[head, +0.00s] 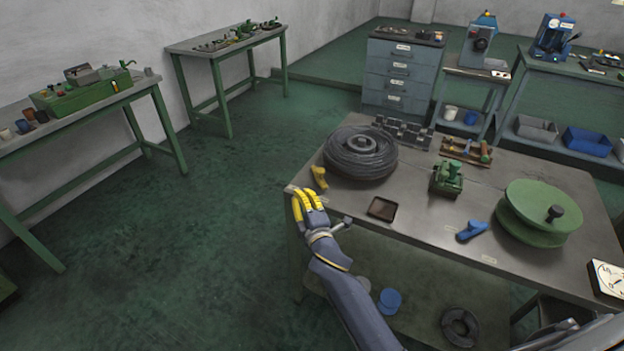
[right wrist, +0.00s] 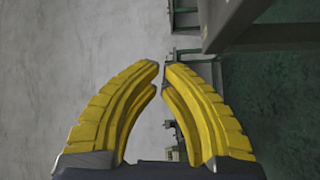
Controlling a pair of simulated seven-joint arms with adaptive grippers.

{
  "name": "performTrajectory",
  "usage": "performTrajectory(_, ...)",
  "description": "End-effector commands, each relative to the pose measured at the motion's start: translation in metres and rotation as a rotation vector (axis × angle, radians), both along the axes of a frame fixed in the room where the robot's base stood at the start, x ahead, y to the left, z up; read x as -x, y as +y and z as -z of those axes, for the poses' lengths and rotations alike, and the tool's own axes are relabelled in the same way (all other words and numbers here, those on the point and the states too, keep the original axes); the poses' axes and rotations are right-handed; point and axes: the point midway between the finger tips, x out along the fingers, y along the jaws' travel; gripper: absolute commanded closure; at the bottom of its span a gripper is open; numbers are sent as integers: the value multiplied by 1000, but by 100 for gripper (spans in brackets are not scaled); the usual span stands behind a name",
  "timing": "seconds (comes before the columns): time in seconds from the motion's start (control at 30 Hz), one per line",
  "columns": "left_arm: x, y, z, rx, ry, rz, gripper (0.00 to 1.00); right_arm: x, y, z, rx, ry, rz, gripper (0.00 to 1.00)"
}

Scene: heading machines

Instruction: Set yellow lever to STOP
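A small yellow lever (head: 319,178) stands at the left front corner of the grey workbench (head: 405,222). My right gripper (head: 306,191), with yellow fingers, is just in front and to the left of it, by the bench edge. The two look very close; I cannot tell whether they touch. In the right wrist view the fingertips (right wrist: 162,66) almost meet, with nothing held between them. The lever does not show clearly there. No STOP mark is readable. A blue lever (head: 472,231) sits further right along the bench's front edge. My left gripper is not in view.
A coil of dark wire (head: 360,153) sits behind the yellow lever. A small dark tray (head: 382,208), a green device (head: 446,179) and a green spool (head: 538,212) are further right. A dial (head: 607,278) is at the right edge. Open floor lies left of the bench.

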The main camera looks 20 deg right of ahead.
Motion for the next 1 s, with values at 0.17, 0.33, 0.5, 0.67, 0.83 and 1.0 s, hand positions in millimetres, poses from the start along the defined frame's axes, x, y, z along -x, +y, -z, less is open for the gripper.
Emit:
performTrajectory(0.17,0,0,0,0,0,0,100,4,2,-2,35,46,70,100)
performTrajectory(0.33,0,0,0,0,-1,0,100,-5,-4,2,56,64,91,100)
performTrajectory(0.5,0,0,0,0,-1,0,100,-29,-6,2,57,63,91,100)
performTrajectory(0.67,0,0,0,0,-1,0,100,-58,-8,3,56,64,91,100)
performTrajectory(0.83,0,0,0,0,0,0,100,-88,-9,4,56,64,91,100)
performTrajectory(1.0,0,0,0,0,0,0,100,-99,-25,8,58,64,91,100)
